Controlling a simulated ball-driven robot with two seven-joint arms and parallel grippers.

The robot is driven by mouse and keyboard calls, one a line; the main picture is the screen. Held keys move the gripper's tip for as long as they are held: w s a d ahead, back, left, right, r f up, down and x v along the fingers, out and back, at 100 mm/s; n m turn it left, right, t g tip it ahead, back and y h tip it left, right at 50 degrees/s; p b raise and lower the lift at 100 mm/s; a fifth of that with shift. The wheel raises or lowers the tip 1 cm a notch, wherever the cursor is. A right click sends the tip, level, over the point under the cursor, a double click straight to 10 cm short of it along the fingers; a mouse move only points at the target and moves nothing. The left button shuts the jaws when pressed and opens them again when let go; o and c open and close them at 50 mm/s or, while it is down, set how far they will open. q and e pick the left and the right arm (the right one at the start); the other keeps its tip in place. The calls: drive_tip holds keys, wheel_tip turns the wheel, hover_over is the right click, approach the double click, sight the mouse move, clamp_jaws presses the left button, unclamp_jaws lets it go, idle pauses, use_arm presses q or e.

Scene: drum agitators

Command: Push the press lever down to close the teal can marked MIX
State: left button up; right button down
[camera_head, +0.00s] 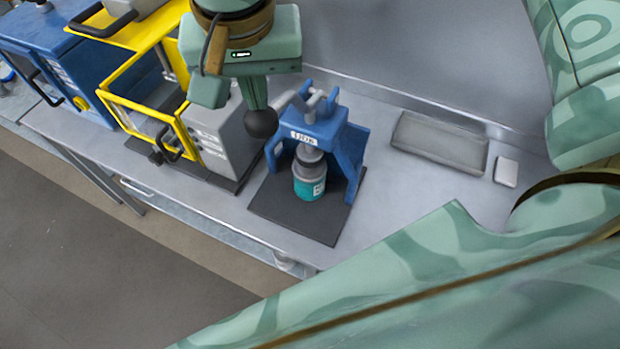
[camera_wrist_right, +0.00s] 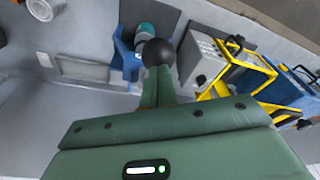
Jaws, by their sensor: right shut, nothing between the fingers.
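The blue press (camera_head: 322,135) stands on a dark base plate on the bench. A grey can with a teal band (camera_head: 309,188) stands upright under its head; the band's lettering is too small to read. The press lever's black ball knob (camera_head: 260,123) is raised on the left of the press. My right gripper (camera_head: 256,98) is shut and empty, its fingertips right at the knob; I cannot tell whether they touch. In the right wrist view, the knob (camera_wrist_right: 158,51) sits just past the fingertips, with the can (camera_wrist_right: 146,30) partly behind it. My left gripper is not in view.
A grey machine with a yellow frame (camera_head: 150,112) stands close left of the press, with a blue cabinet (camera_head: 60,55) farther left. A grey tray (camera_head: 438,143) and a small white block (camera_head: 506,172) lie to the right. The bench between press and tray is clear.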

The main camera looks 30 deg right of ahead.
sight(254, 127)
drive_tip(key=shift+a+f+b, duration=0.1)
drive_tip(key=shift+f+b, duration=0.25)
drive_tip(key=shift+f, duration=0.2)
drive_tip(key=shift+s+f, duration=0.1)
drive_tip(key=shift+f, duration=0.05)
drive_tip(key=shift+s+a+f+b, duration=0.2)
drive_tip(key=shift+a+f+b, duration=0.1)
drive_tip(key=shift+f+b, duration=0.5)
drive_tip(key=shift+r, duration=0.1)
drive_tip(key=shift+s+a+f+b, duration=0.15)
drive_tip(key=shift+f+b, duration=0.35)
drive_tip(key=shift+b, duration=0.05)
drive_tip(key=shift+s+a+f+b, duration=0.1)
drive_tip(key=shift+a+f+b, duration=0.05)
drive_tip(key=shift+f+b, duration=0.35)
